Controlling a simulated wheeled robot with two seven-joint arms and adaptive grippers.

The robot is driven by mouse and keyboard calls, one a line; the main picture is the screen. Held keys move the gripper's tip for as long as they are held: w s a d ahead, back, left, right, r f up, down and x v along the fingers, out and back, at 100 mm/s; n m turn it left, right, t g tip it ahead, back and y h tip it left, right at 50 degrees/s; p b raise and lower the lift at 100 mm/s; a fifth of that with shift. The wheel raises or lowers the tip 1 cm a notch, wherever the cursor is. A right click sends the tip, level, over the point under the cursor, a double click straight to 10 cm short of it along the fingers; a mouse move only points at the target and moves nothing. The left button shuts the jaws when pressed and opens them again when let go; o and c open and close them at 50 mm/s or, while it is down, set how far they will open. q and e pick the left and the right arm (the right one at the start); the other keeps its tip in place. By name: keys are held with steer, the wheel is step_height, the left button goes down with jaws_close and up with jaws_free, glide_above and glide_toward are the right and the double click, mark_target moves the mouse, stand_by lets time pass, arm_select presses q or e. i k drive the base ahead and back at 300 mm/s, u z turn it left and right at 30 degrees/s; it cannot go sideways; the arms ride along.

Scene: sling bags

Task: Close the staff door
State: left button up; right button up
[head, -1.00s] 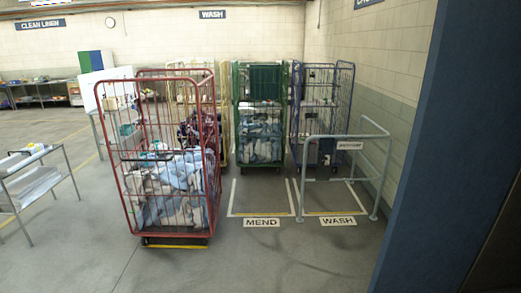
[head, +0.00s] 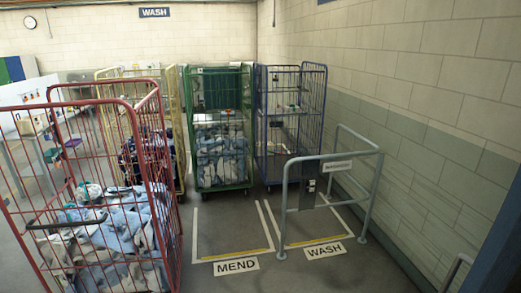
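A dark blue upright edge (head: 502,240) shows at the lower right corner of the head view. I cannot tell whether it is the staff door or its frame, and most of it is out of view. No handle or latch of the door can be made out. Neither of my grippers is in view.
A red cage trolley (head: 110,215) with linen stands close on the left. Yellow, green (head: 220,130) and blue (head: 291,120) cages stand behind. A grey rail (head: 335,160) stands at the WASH bay, and another grey rail (head: 455,270) is at lower right.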

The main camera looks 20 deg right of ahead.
mark_target(498, 259)
steer(key=z, duration=0.4)
steer(key=i, duration=1.3)
steer(key=z, duration=1.9)
steer(key=i, duration=1)
steer(key=z, duration=0.85)
